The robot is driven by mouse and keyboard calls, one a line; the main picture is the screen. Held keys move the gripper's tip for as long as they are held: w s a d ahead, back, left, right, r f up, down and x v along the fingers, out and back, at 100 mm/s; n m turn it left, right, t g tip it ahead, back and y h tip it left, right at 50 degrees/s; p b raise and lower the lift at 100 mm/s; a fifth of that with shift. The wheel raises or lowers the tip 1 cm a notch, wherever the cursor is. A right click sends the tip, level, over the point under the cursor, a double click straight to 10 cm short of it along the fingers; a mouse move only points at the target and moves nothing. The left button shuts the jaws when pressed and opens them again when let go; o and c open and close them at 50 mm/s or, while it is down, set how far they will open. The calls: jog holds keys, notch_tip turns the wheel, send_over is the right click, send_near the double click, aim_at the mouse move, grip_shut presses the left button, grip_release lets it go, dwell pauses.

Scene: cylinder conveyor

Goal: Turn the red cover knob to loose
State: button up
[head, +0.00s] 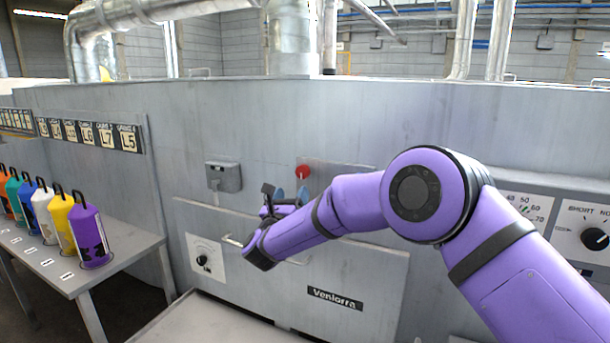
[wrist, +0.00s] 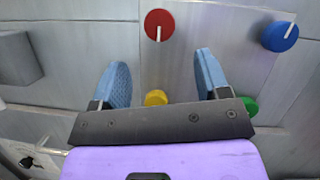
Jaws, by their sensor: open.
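The red cover knob (head: 302,172) sits on the grey machine panel, just above my gripper in the head view. In the wrist view the red knob (wrist: 159,25) shows a white pointer line running down from its middle. My gripper (wrist: 160,72) is open, with its two blue fingers apart and nothing between them at their tips. The red knob lies beyond the fingertips, roughly centred between them. In the head view my gripper (head: 286,194) is partly hidden by its own wrist and arm.
In the wrist view a blue knob (wrist: 279,32) is at the right, a yellow knob (wrist: 155,98) between the fingers lower down, and a green knob (wrist: 249,106) at lower right. A grey box (head: 223,177) sticks out left of the red knob. Coloured cylinders stand on a table (head: 125,247).

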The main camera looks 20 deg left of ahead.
aim_at(301, 174)
jog(key=x, duration=0.9)
jog(key=c, duration=0.9)
